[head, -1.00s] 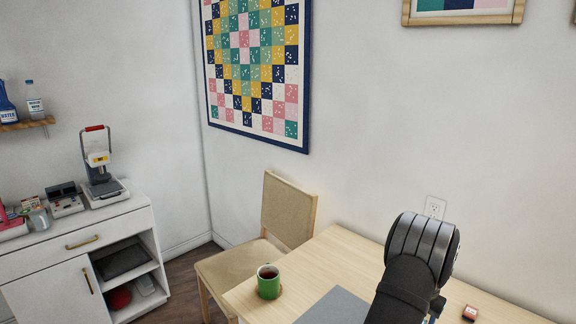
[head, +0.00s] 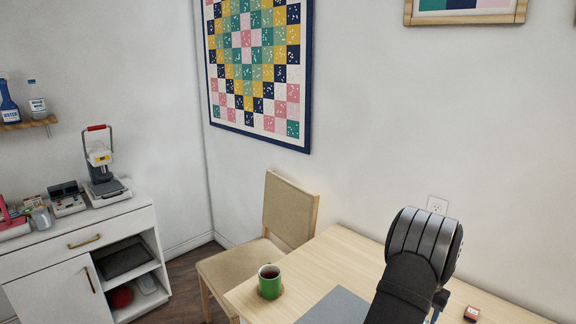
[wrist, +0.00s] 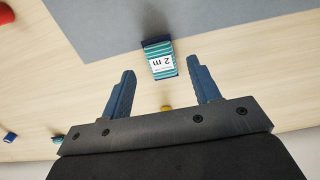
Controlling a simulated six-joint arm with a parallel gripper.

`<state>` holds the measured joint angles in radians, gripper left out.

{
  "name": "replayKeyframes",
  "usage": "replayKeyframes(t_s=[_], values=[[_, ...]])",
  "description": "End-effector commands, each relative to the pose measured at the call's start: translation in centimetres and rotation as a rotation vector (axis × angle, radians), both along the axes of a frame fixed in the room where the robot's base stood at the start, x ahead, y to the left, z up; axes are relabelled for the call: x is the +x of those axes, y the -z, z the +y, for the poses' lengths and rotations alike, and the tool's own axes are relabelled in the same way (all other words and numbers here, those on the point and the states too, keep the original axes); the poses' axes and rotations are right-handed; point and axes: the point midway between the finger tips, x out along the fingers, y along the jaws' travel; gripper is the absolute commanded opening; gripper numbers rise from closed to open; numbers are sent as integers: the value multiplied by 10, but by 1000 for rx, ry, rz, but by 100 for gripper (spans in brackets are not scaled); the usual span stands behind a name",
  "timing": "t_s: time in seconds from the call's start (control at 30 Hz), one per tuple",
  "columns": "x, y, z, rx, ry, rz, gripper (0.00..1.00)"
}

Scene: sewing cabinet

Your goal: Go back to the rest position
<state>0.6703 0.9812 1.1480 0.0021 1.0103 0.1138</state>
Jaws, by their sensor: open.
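My gripper (wrist: 162,88) shows in the wrist view with its two blue fingers spread apart and nothing held between them. A teal striped packet marked "2 m" (wrist: 160,62) lies beyond the fingertips, at the edge of the grey mat (wrist: 95,22). In the head view my dark arm rises at the lower right over the wooden table (head: 325,255). My fingers are hidden there.
A green mug (head: 270,282) stands at the table's left edge, by a chair (head: 290,212). A small red item (head: 472,313) lies right of my arm. A red object (wrist: 6,15) and small blue and yellow items show in the wrist view. A white cabinet (head: 75,262) stands at left.

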Motion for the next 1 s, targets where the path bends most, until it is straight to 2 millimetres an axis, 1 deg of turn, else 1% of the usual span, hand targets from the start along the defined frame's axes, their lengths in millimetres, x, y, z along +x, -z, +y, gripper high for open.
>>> replayKeyframes(t_s=[0.03, 0.1, 0.43, 0.5, 1.0], values=[[0, -12, 0, -2, 0, -2, 56], [1, -27, -1, -2, 0, -2, 56], [0, -93, -1, -2, 1, -2, 56], [-1, -72, 1, 4, 1, 6, 56], [-1, 29, 1, 3, 0, 3, 56]])
